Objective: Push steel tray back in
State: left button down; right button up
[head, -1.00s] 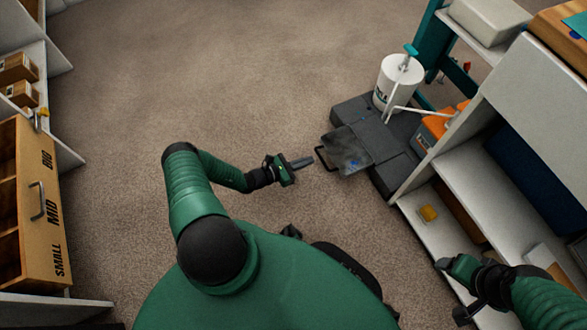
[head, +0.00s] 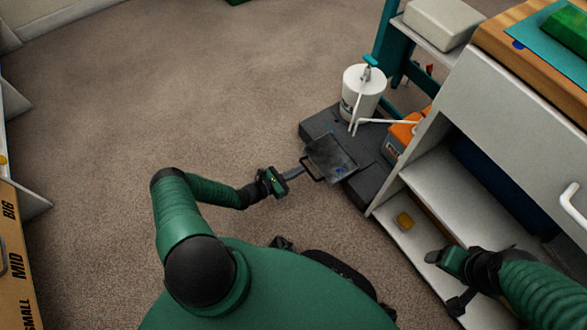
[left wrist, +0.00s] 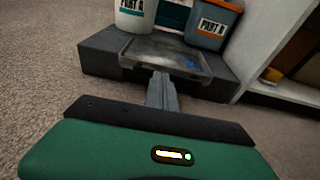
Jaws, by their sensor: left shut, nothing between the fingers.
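The steel tray (head: 330,158) is a flat grey plate with a dark wire handle and a small blue spot. It sticks out from the dark grey base block (head: 320,122) toward my left gripper. My left gripper (head: 300,170) is shut and empty, its fingers pointing at the tray's handle side. In the left wrist view the fingertips (left wrist: 160,80) reach the near edge of the tray (left wrist: 165,55); I cannot tell whether they touch. My right gripper (head: 435,257) is in front of the shelf at lower right; its jaw opening is unclear.
A white PART A bucket (left wrist: 135,18) with a pump and an orange-grey PART B container (left wrist: 213,22) stand on the block. The carpet (head: 200,90) at left is open.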

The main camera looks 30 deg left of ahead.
pick_arm(q)
jog(key=x, duration=0.2)
jog(key=r+x, duration=0.1)
jog(key=x, duration=0.2)
jog(key=b+x, duration=0.1)
jog(key=x, duration=0.1)
jog(key=shift+w+d+r, duration=0.25)
jog(key=shift+w, duration=0.5)
jog(key=shift+w+d+r, duration=0.1)
jog(key=shift+w+r, duration=0.05)
jog(key=shift+r, duration=0.05)
